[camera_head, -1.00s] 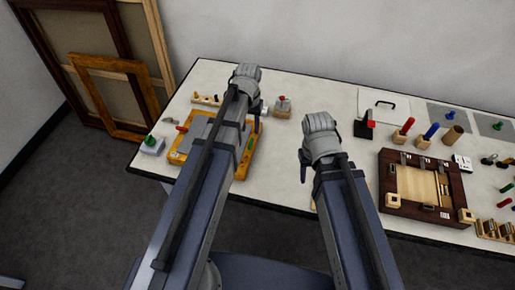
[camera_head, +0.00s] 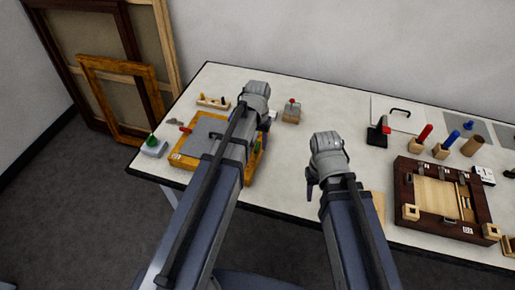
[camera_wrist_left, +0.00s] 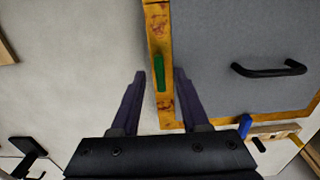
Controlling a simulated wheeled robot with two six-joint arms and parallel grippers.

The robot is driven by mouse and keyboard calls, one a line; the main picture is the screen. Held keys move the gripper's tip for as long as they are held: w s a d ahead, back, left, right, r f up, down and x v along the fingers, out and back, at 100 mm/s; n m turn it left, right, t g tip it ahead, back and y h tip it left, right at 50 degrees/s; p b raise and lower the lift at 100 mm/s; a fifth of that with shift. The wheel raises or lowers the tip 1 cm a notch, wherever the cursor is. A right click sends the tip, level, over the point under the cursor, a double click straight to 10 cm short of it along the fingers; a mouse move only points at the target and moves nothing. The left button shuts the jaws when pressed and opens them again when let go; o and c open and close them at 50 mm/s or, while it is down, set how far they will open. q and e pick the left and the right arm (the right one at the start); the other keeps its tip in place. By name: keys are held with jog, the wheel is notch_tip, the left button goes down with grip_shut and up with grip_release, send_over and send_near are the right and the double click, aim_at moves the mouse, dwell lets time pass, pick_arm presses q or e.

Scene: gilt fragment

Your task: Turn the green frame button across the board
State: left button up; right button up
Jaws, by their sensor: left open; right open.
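The gilt frame (camera_head: 178,160) lies on the table at the left, with a grey board (camera_head: 206,129) inside it. The green frame button (camera_wrist_left: 159,72) is a slim bar on one frame rail. In the left wrist view it lies lengthwise along the rail, not across the board. My left gripper (camera_head: 262,130) is open above that rail. In the left wrist view its two fingertips (camera_wrist_left: 160,78) stand on either side of the rail, with the button between them; contact is not visible. My right gripper (camera_head: 310,185) is open and empty over the table's front middle.
A black handle (camera_wrist_left: 268,70) rises from the board. A green-topped block (camera_head: 152,147) stands left of the frame, and a red-knobbed block (camera_head: 291,111) behind it to the right. A dark wooden frame (camera_head: 402,197) lies at the right. The table between is mostly clear.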

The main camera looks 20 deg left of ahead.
pick_arm(q)
jog(key=shift+f, duration=0.2)
jog(key=shift+c, duration=0.2)
grip_shut()
dwell(0.4)
